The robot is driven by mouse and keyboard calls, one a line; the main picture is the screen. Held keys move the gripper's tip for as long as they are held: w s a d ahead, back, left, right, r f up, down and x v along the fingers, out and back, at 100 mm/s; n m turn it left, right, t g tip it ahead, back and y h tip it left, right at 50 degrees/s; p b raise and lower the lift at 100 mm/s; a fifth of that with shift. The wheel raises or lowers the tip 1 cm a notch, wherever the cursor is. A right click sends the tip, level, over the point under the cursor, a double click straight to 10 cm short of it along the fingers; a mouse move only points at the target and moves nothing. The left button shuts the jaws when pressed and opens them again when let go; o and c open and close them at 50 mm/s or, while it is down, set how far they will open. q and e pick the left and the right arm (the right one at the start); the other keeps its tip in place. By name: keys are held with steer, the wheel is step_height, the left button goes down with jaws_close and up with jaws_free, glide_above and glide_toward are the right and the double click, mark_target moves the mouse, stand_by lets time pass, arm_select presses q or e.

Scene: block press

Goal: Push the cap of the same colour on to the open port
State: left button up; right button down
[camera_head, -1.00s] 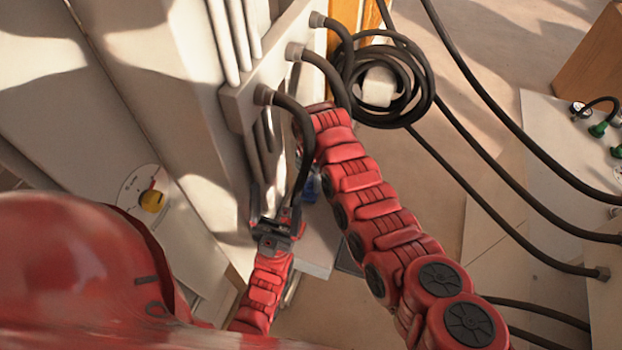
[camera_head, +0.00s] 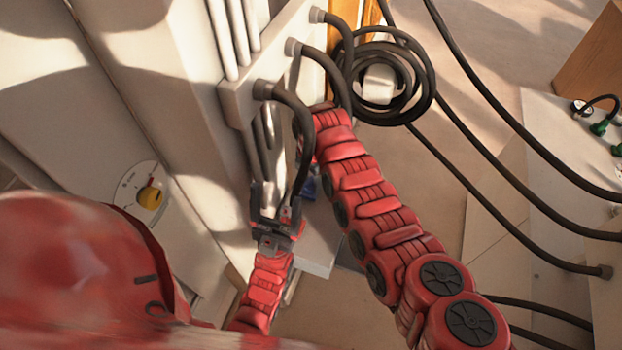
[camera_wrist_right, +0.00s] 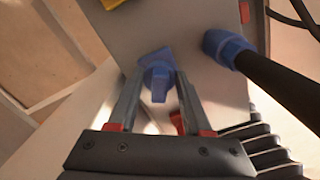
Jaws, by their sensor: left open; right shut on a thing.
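A blue cap (camera_wrist_right: 158,76) sits between the fingertips of my right gripper (camera_wrist_right: 161,84), which is shut on it in the right wrist view. A light grey surface is beyond the cap; whether they touch I cannot tell. A blue hose end (camera_wrist_right: 224,46) on a black hose is to the right of the cap. I cannot make out the open port. In the head view, my left gripper (camera_head: 275,210) is open with its fingers pointing up, below the grey pipes. My right gripper is hidden there behind its arm and a hose. A small blue patch (camera_head: 311,187) shows beside that arm.
Black hoses (camera_head: 296,108) leave a grey manifold (camera_head: 236,108) and pass close to my right arm. A coiled hose (camera_head: 420,72) hangs beyond. A yellow knob (camera_head: 151,198) is on the left panel. A bench with green fittings (camera_head: 599,128) is at right.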

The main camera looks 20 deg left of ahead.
steer(key=shift+c, duration=1.3)
jaws_free()
steer(key=shift+r, duration=0.15)
steer(key=shift+r, duration=0.25)
step_height(320, 180, up, 8)
steer(key=b, duration=0.3)
steer(key=shift+r, duration=0.15)
steer(key=shift+w+r, duration=0.1)
steer(key=shift+r, duration=1.35)
